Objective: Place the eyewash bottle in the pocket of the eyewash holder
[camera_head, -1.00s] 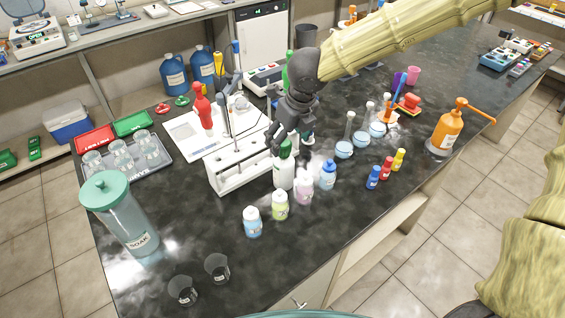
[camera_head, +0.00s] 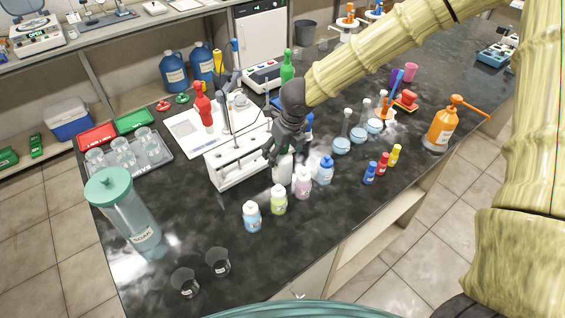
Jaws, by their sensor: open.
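A white bottle (camera_head: 283,169), the likeliest eyewash bottle, stands upright on the dark bench among small wash bottles. Its upper part is hidden behind my gripper (camera_head: 282,152). My gripper points down, open, at the top of this bottle; whether it touches the bottle cannot be told. A green bottle (camera_head: 287,67) stands farther back, beside the balance-like device. I cannot make out the eyewash holder or its pocket for certain in this view.
A white rack (camera_head: 232,176) stands just left of my gripper. Pink (camera_head: 303,184) and blue-capped (camera_head: 325,170) bottles stand close on the right. Yellow-green (camera_head: 279,200) and blue (camera_head: 252,216) bottles stand in front. Flasks (camera_head: 341,144) stand farther right.

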